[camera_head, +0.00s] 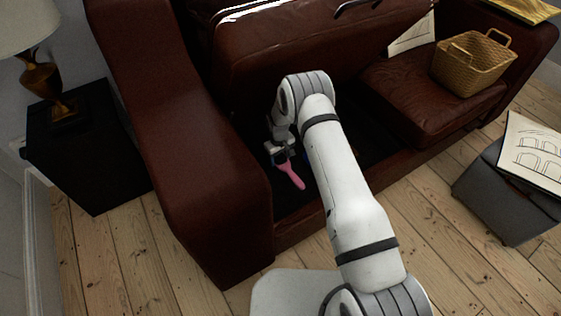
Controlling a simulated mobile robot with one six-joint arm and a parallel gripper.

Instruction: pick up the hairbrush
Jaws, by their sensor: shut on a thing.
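A pink hairbrush (292,175) shows inside the open seat well of the dark red leather sofa (205,165). Its pink handle points down and to the right in the view. My gripper (281,158) is shut on the upper end of the hairbrush. The brush's head is mostly hidden by the gripper. I cannot tell whether the brush touches the bottom of the well.
The sofa's left armrest stands close left of my gripper, and a tilted seat cushion (300,50) is behind it. A wicker basket (472,62) sits on the right seat. A black side table (90,150) with a lamp (42,80) is left; a grey box (510,195) is right.

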